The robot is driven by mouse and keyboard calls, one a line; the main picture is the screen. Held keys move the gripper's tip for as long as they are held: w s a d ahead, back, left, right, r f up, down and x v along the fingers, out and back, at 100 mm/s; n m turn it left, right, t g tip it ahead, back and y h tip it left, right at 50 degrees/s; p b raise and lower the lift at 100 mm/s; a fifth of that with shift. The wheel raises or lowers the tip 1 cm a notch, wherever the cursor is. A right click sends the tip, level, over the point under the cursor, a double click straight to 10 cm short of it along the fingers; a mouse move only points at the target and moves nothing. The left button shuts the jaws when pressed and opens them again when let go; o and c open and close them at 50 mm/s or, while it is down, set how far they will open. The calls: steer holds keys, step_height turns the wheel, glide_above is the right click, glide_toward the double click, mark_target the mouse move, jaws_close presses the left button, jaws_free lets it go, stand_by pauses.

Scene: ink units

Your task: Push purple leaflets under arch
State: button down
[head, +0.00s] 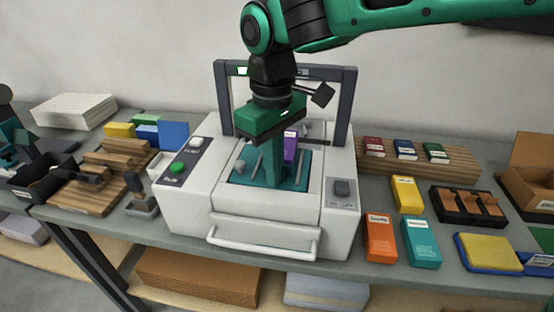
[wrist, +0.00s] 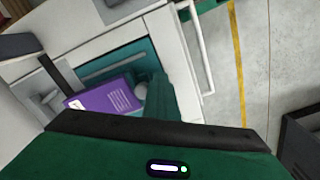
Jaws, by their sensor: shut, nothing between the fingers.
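The purple leaflets (head: 290,148) are on the teal bed (head: 238,180) of a white machine (head: 190,215), largely hidden behind my gripper in the head view. In the wrist view the leaflets (wrist: 105,98) show as a purple block with pale print on top. A dark grey arch (head: 343,110) stands across the machine behind the bed. My gripper (head: 277,182) is shut and empty, pointing down low over the bed on the near side of the leaflets. Its teal fingers (wrist: 163,98) are beside the leaflets' end in the wrist view; I cannot tell whether they touch.
Thin upright rods and a pale knob (head: 239,168) stand around the bed. A green button (head: 177,167) is on the left panel and a dark switch (head: 342,188) on the right. A white handle bar (head: 262,250) crosses the front. Colored packs (head: 380,238) lie to the right.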

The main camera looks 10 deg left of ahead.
steer(key=shift+w+d, duration=0.15)
steer(key=shift+w, duration=1.4)
steer(key=shift+w+d, duration=0.1)
steer(key=shift+w, duration=1.4)
